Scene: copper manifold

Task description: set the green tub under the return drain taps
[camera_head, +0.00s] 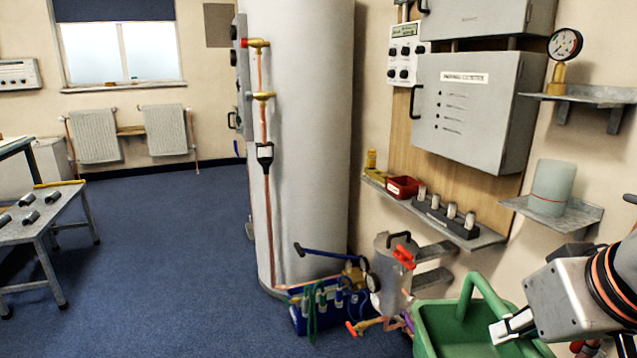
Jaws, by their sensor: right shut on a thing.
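A green tub (430,322) with an upright green handle is at the bottom right, cut off by the lower edge of the picture. My right gripper (503,331) comes in from the right and is shut on the tub at its right side; the exact grip spot is partly hidden. Red-handled taps (404,256) sit by a grey metal vessel (385,265) just behind and left of the tub. Another red-handled brass tap (362,326) is low down, left of the tub. I cannot tell which are the return drain taps. My left gripper is not in view.
A tall grey cylinder (310,120) stands in the middle, with a blue pump unit (318,312) at its foot. Wall shelves (481,240) and a grey cabinet (470,110) are above the tub. Blue floor (170,270) is open on the left, beside a grey bench (20,232).

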